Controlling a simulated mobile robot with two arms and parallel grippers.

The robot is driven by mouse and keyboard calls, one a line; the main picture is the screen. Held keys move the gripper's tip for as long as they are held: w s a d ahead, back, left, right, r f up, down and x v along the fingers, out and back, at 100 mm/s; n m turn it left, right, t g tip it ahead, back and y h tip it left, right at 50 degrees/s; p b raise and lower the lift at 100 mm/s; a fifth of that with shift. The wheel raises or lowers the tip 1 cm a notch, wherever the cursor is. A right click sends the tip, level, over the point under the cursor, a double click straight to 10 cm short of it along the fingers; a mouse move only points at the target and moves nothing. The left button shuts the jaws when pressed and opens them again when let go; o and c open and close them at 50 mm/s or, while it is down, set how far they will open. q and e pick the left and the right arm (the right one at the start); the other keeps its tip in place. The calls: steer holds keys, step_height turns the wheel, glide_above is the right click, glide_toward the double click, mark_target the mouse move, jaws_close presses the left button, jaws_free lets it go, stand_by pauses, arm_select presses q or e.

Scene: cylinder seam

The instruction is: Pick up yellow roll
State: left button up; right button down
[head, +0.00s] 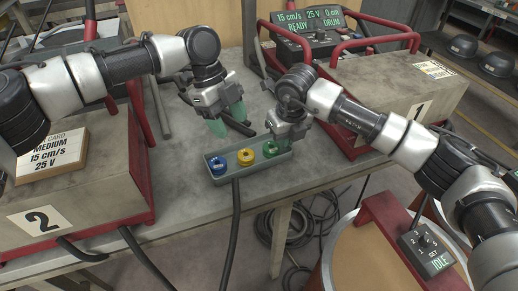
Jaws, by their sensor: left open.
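The yellow roll (245,156) lies in the middle of a small grey tray (222,180) near the table's front edge. A blue roll (217,165) is on its left and a green roll (268,148) on its right in the same tray. My right gripper (283,139) is over the tray's right end, close to the green roll. Its fingers are partly hidden, so I cannot tell whether it touches or holds that roll.
A box marked 2 (80,200) with a red frame and a card stands at left. A box marked 1 (405,95) stands at right, behind my right arm. A lit control panel (308,28) is at the back. A cable (236,215) hangs over the front edge.

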arm_select(q)
step_height(320, 180, up, 2)
steer(key=d+m+t+y, duration=0.2)
steer(key=d+m+y, duration=0.1)
steer(key=m, duration=0.2)
glide_above(246, 153)
step_height(246, 153, down, 6)
steer(key=shift+s+a+r, duration=0.1)
steer(key=shift+r, duration=0.15)
steer(key=shift+s+f, duration=0.15)
steer(key=shift+f, duration=1.2)
steer(key=shift+s+f, duration=0.15)
steer(key=shift+f, duration=1.2)
steer(key=shift+c, duration=0.5)
steer(key=c, duration=0.7)
steer(key=shift+o, duration=0.2)
step_height(246, 153, up, 10)
arm_select(e)
steer(key=c, duration=1.3)
jaws_free()
